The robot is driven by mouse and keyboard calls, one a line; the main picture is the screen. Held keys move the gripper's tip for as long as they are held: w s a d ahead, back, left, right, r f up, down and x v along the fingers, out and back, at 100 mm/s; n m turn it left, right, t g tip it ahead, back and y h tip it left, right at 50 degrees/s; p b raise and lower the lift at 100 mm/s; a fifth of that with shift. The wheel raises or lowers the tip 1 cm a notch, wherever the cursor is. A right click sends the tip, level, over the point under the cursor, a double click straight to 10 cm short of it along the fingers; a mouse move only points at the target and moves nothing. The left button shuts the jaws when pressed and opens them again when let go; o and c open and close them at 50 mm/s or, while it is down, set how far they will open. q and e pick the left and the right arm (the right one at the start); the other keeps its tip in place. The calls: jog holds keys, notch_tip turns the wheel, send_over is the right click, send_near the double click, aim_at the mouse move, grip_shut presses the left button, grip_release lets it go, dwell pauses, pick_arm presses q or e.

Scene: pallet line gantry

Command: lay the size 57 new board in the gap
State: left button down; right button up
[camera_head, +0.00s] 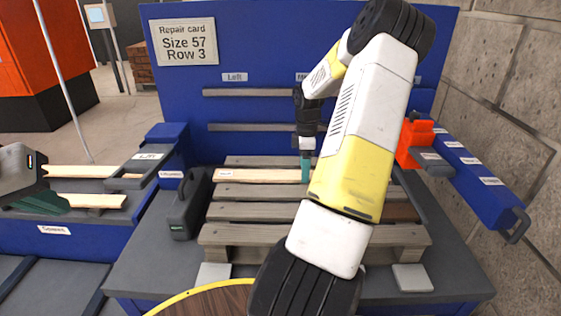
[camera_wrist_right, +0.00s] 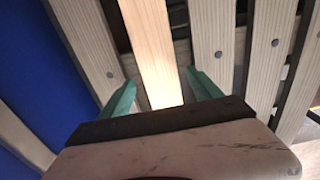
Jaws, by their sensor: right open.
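A pale new board (camera_head: 257,175) with a small label lies across the pallet (camera_head: 228,236) among its grey slats; its right part is hidden behind my right arm. Its size mark is too small to read. My right gripper (camera_head: 305,168) is over the board. In the right wrist view, the open teal fingers of that gripper (camera_wrist_right: 160,92) stand on either side of the pale board (camera_wrist_right: 155,45), with grey nailed slats beyond. Whether the board is fully seated cannot be told. My left gripper (camera_head: 42,202) is at the far left, by the left rack; its opening is unclear.
The repair card (camera_head: 184,42) reads Size 57, Row 3. Other pale boards (camera_head: 92,200) lie on the left rack. A dark grey case (camera_head: 187,204) stands left of the pallet. A red tool (camera_head: 415,140) sits at right, near the blue rail (camera_head: 475,175).

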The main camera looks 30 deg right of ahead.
notch_tip(320, 180, up, 10)
jog(key=r, duration=0.1)
jog(key=s+a+r+m, duration=0.1)
jog(key=a+r+m, duration=0.1)
jog(key=a+r, duration=0.55)
jog(key=s+a+r+m+t, duration=0.1)
jog(key=s+a+m+t, duration=0.1)
jog(key=s+a, duration=0.4)
jog(key=s+a+r+m+t+y, duration=0.1)
jog(key=s+a+r+m+t, duration=0.1)
jog(key=s+a+m, duration=0.2)
jog(key=s+a+r+m+t+y, duration=0.1)
jog(key=s+a+r+m+t, duration=0.1)
jog(key=s+a, duration=0.6)
jog(key=a+m, duration=0.1)
jog(key=a, duration=0.3)
jog(key=shift+r+m, duration=0.15)
jog(key=shift+m, duration=0.15)
jog(key=shift+s+a, duration=0.1)
